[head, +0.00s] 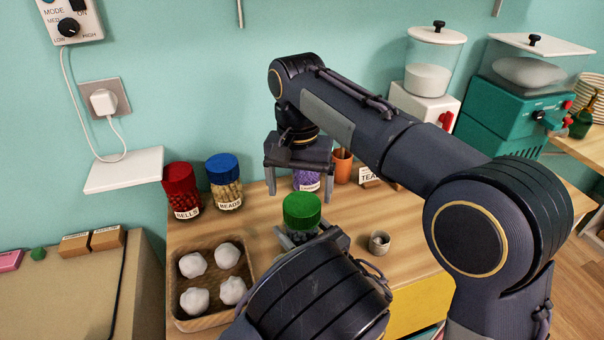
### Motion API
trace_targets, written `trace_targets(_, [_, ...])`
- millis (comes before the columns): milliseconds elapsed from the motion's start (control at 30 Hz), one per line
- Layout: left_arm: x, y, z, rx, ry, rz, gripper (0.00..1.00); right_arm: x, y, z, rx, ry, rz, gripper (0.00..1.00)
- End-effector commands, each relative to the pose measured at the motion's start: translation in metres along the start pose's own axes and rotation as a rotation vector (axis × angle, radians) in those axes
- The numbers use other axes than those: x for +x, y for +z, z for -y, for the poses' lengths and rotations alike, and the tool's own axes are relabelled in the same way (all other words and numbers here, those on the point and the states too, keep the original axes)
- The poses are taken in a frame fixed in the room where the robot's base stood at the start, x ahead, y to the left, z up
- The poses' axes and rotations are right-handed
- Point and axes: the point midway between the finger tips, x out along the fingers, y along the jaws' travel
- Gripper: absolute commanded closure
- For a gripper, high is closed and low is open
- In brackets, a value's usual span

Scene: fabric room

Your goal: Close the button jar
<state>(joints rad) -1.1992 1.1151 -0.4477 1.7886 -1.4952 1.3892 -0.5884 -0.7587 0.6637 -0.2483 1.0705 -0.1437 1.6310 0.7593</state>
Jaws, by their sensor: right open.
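A clear jar with purple contents and a white label (307,183), likely the button jar, stands on the wooden table; its top is hidden behind my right gripper. My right gripper (300,192) points down with its fingers apart, in front of and above this jar in the picture. A green screw lid (302,211) shows just below the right fingers. My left gripper (308,238) is below the green lid, mostly hidden by its own wrist. I cannot tell whether it grips anything, or what is under the lid.
A red-lidded bells jar (181,192) and a blue-lidded beads jar (225,183) stand left. A wicker tray (212,322) of white lumps lies front left. A small grey cup (379,243) stands right, and an orange cup (342,165) behind. Canister machines (425,95) stand back right.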

Motion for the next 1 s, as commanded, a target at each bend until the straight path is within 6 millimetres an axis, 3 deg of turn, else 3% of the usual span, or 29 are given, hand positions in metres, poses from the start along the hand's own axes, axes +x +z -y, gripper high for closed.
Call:
trace_targets(200, [0.000, -0.001, 0.000, 0.001, 0.000, -0.001, 0.93, -0.012, -0.001, -0.001, -0.637, -0.003, 0.000, 0.14])
trace_targets(433, [0.000, -0.001, 0.000, 0.001, 0.000, -0.001, 0.93, -0.025, -0.002, -0.003, -1.121, -0.005, -0.017, 0.14])
trace_targets(633, [0.000, -0.001, 0.000, 0.001, 0.000, -0.001, 0.93, -0.030, -0.002, -0.005, -1.290, -0.004, -0.024, 0.14])
trace_targets(1000, [0.000, -0.001, 0.000, 0.001, 0.000, -0.001, 0.93, -0.029, -0.002, -0.005, -1.305, -0.003, -0.024, 0.14])
